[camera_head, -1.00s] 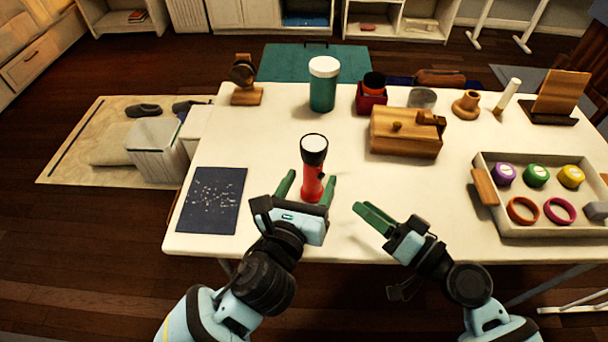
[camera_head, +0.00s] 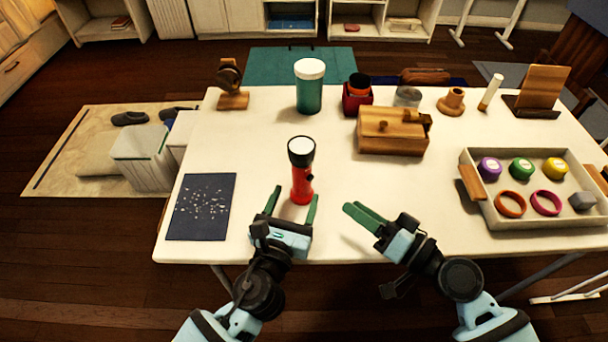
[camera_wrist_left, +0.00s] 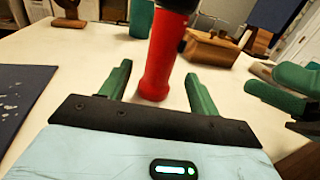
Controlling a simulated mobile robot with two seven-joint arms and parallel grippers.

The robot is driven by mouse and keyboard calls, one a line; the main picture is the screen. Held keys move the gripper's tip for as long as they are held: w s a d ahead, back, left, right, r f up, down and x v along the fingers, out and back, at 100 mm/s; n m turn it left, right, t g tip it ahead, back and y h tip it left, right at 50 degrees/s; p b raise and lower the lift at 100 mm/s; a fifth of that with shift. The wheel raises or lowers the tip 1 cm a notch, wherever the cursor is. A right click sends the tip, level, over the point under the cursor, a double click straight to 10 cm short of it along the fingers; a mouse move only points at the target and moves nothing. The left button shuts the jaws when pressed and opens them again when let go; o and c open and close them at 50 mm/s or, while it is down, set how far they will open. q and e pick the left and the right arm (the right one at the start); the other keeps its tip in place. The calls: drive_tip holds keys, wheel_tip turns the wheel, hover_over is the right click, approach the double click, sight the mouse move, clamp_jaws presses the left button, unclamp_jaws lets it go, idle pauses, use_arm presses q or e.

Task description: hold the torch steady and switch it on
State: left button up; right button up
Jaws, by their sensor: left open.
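The torch (camera_head: 301,185) stands upright on the table, with a red body and a black head with a white top. My left gripper (camera_head: 294,195) is open just in front of the torch, its green fingers towards either side of the red body.
A dark speckled mat (camera_head: 202,207) lies to the left. A wooden box (camera_head: 392,141) and a teal jar (camera_head: 309,95) stand behind the torch. A tray (camera_head: 480,205) with coloured lids and rings is at the right. The table (camera_head: 250,140) is clear around the torch.

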use_arm(q)
drive_tip(key=shift+w+d+f, duration=0.15)
drive_tip(key=shift+w+f, duration=0.1)
drive_tip(key=shift+f, duration=0.2)
drive_tip(key=shift+x, duration=3.5)
drive_tip(key=c, duration=1.2)
use_arm(e)
drive_tip(key=shift+c, duration=0.5)
clamp_jaws()
drive_tip(key=shift+a, duration=0.1)
